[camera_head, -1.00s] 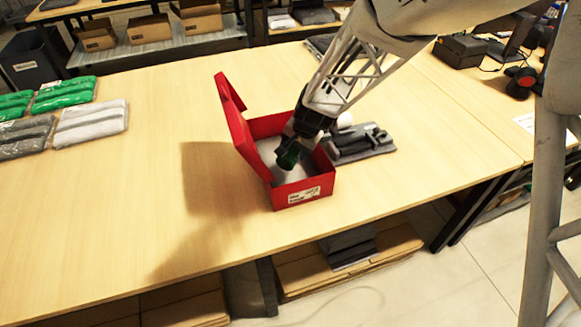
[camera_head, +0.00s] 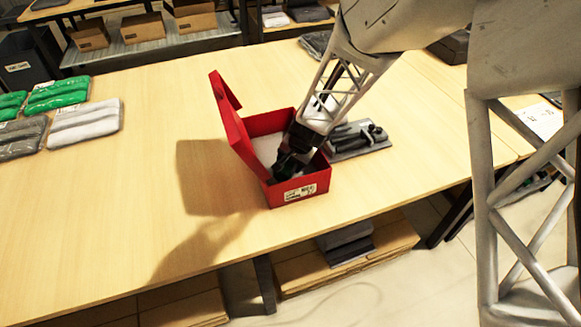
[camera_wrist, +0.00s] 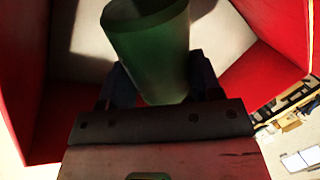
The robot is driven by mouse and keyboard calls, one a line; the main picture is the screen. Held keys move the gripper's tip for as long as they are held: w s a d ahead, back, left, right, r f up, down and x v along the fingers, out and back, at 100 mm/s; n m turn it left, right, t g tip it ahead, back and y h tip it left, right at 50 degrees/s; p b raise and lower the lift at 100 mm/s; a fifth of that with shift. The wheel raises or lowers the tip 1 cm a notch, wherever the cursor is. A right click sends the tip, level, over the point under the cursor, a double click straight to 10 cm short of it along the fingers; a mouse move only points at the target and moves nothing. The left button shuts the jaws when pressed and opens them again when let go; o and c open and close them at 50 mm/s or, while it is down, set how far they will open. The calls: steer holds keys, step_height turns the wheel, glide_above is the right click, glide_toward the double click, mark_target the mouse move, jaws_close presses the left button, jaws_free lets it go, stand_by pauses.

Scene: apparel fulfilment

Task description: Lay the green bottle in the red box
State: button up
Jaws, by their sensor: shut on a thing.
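The open red box (camera_head: 298,190) stands on the table with its lid tilted up on the left. My gripper (camera_head: 288,166) is down inside the box opening, near its front right. In the wrist view my gripper (camera_wrist: 160,92) is shut on the green bottle (camera_wrist: 150,50), which lies between the two dark fingers with one end toward the box's pale inside. In the head view the bottle is mostly hidden by the gripper and the box walls. I cannot tell whether it touches the box floor.
Green packs (camera_head: 57,94) and a white pack (camera_head: 85,124) lie at the far left. The table (camera_head: 110,215) is clear to the left and front of the box.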

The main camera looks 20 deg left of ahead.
steer(key=shift+f, duration=1.45)
steer(key=shift+f, duration=0.15)
steer(key=o, duration=1.2)
steer(key=shift+r, duration=0.2)
steer(key=shift+v, duration=5.95)
